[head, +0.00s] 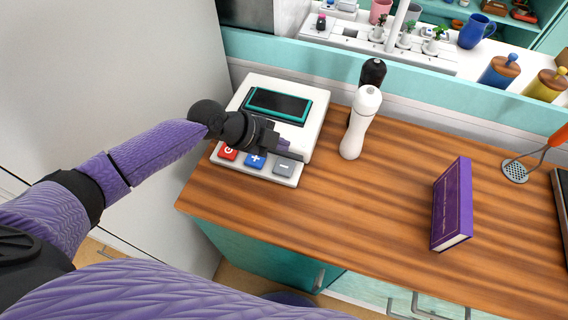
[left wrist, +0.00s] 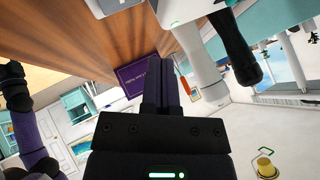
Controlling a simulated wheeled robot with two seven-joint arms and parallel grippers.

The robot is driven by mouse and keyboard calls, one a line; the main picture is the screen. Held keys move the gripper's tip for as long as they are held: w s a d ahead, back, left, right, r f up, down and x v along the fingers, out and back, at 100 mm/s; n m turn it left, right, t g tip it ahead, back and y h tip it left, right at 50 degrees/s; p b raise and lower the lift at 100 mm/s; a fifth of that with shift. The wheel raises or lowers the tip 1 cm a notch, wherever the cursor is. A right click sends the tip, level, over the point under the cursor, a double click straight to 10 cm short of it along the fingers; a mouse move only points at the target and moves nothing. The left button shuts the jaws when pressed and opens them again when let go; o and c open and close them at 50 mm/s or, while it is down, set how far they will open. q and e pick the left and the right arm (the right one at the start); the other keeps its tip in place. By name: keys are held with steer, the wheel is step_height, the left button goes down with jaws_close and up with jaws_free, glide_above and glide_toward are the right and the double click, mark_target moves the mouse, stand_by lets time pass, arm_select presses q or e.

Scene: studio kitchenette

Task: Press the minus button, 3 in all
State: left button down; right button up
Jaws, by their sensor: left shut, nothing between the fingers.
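A white device (head: 313,134) with a dark screen in a teal frame (head: 279,104) stands on the counter against the left wall. Along its front edge sit a red power button (head: 228,153), a blue plus button (head: 255,160) and a grey minus button (head: 284,169). My left gripper (head: 285,147) is shut and empty over the front of the device, its tips just behind the minus button in the head view. I cannot tell whether they touch anything. The shut fingers also show in the left wrist view (left wrist: 168,85). My right gripper is not in view.
A white mill (head: 360,125) and a black mill (head: 372,73) stand right of the device. The wooden counter (head: 390,190) is clear between mills and book.

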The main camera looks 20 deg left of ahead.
mark_target(280, 166)
arm_select(q)
step_height(280, 166, up, 4)
steer(key=shift+f+p, duration=0.1)
steer(key=shift+p, duration=1)
step_height(280, 166, down, 8)
steer(key=b, duration=0.6)
steer(key=shift+f, duration=0.15)
steer(key=shift+f+b, duration=0.4)
steer(key=shift+b, duration=0.2)
steer(key=shift+r, duration=0.15)
